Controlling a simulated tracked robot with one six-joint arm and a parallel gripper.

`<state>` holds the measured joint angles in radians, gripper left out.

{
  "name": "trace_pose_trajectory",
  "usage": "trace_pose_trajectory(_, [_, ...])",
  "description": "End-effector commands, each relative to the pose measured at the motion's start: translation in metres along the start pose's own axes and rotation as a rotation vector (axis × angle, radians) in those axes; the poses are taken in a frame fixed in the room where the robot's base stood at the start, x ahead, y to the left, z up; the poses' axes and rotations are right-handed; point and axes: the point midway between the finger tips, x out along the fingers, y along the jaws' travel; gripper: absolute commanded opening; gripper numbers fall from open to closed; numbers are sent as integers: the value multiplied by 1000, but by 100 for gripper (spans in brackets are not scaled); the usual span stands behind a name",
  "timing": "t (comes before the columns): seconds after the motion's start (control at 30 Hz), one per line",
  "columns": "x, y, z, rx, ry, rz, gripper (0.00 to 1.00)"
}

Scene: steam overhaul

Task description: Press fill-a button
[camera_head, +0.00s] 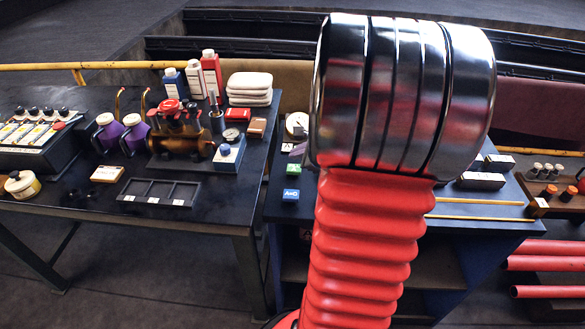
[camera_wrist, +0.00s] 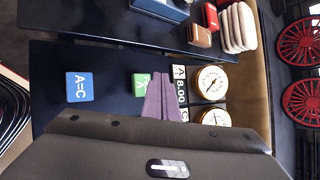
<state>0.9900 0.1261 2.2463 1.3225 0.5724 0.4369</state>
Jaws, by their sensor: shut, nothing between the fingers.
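A green button block (camera_wrist: 140,84) with a white letter, which looks like A, is partly covered by my gripper in the wrist view. It also shows in the head view (camera_head: 293,169). A blue block (camera_wrist: 79,87) marked A=C sits to its left in the wrist view, and in the head view (camera_head: 290,195) it is nearer. My gripper (camera_wrist: 163,77) is shut and empty, its purple-grey fingers lying across the green block's right side; contact cannot be told. No label reading fill-a is legible.
The left bench (camera_head: 225,205) holds a brass boiler model (camera_head: 180,138), bottles and folded cloths (camera_head: 250,88). My arm hides much of the right bench.

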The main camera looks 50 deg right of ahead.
Motion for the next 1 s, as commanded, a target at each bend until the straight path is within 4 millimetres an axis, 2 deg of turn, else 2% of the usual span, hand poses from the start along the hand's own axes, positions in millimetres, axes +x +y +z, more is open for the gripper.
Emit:
trace_pose_trajectory(0.5, [-25,-18,18,-1,0,-1,0])
trace_pose_trajectory(1.0, [-26,-19,18,1,1,0,0])
